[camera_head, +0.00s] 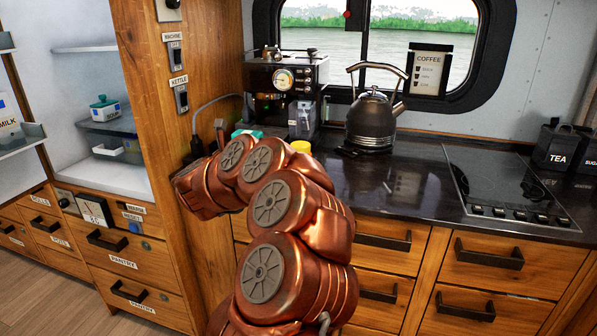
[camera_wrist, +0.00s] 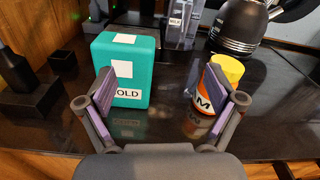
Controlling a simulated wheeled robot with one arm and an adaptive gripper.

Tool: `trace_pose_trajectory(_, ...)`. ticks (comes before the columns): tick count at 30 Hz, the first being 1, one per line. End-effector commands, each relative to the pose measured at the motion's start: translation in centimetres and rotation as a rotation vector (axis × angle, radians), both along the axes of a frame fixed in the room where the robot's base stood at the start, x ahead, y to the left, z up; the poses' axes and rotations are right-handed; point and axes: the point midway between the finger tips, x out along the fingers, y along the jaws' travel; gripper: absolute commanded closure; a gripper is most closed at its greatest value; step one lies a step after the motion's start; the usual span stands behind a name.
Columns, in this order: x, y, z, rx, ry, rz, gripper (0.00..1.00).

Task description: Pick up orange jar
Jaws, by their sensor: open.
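The orange jar (camera_wrist: 205,103) stands upright on the dark counter in the wrist view. It has a yellow lid (camera_wrist: 228,69) and a black label with a white letter. My gripper (camera_wrist: 168,92) is open and empty, with the jar behind its right finger, which hides part of it. In the head view only the yellow lid (camera_head: 301,146) shows behind my arm, which hides the jar's body.
A kettle (camera_head: 374,118) and a coffee machine (camera_head: 285,85) stand farther back. A dark block (camera_wrist: 30,98) is at left. The counter is clear right of the jar, toward the hob (camera_head: 505,180).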

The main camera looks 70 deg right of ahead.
Motion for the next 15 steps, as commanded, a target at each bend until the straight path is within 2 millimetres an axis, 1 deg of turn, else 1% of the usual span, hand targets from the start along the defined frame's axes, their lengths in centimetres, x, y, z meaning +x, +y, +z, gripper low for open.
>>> trace_pose_trajectory(1,-2.4,-1.3,-1.5,0.002,-0.042,-0.082,0.08)
trace_pose_trajectory(3,-5.2,-2.5,-2.5,-0.003,-0.094,-0.18,0.08)
trace_pose_trajectory(6,-8.0,-3.3,-3.5,-0.014,-0.14,-0.271,0.08)
trace_pose_trajectory(9,-9.3,-3.7,-4.0,-0.021,-0.163,-0.315,0.08)
trace_pose_trajectory(15,-10.1,-5.2,-3.9,-0.025,-0.168,-0.332,0.08)
